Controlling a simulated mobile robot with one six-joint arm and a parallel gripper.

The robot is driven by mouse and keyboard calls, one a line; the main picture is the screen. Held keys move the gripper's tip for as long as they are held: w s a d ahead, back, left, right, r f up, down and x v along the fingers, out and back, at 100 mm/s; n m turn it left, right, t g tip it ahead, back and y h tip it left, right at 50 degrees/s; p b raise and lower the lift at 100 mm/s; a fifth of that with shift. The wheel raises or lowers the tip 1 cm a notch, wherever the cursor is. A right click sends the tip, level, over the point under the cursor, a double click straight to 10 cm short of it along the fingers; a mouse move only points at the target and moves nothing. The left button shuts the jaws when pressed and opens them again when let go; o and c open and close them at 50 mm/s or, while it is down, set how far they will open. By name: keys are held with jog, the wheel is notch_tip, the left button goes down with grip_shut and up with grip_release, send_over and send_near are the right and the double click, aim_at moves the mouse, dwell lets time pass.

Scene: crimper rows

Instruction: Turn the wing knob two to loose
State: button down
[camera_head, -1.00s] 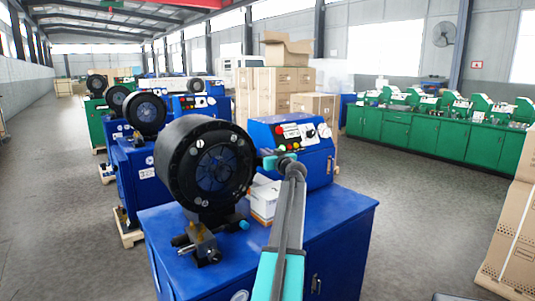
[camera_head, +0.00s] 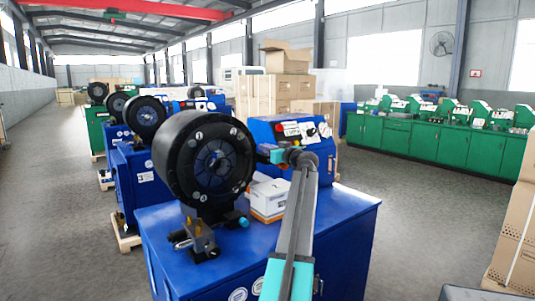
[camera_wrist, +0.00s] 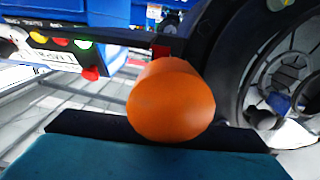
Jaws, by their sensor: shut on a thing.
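My gripper (camera_head: 266,152) is at the end of my arm, between the black crimper head (camera_head: 203,160) and the blue control panel (camera_head: 300,130). In the wrist view a smooth orange rounded piece (camera_wrist: 171,103) sits against the black finger pad (camera_wrist: 90,128), and my gripper is shut on it. I cannot tell whether this piece is wing knob two. Its far end and any wings or marks are hidden. The panel's lit buttons (camera_wrist: 62,42) show at upper left in the wrist view, and the crimper head's dark ring (camera_wrist: 232,60) is close at right.
A white box (camera_head: 268,198) lies on the blue machine top (camera_head: 330,215) beside my arm. A metal fitting (camera_head: 202,240) stands at the front of the crimper head. More crimpers (camera_head: 146,117) stand in a row behind. Open floor (camera_head: 420,220) lies to the right.

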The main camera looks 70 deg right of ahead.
jog(key=shift+s+d+r+b, duration=0.1)
jog(key=shift+s+r+b, duration=0.05)
jog(key=shift+b, duration=0.2)
jog(key=c, duration=1.8)
grip_release()
jog(key=shift+c, duration=0.2)
jog(key=b+v, duration=0.1)
jog(key=v, duration=1.2)
jog(key=shift+s+b, duration=0.3)
jog(key=shift+s, duration=0.1)
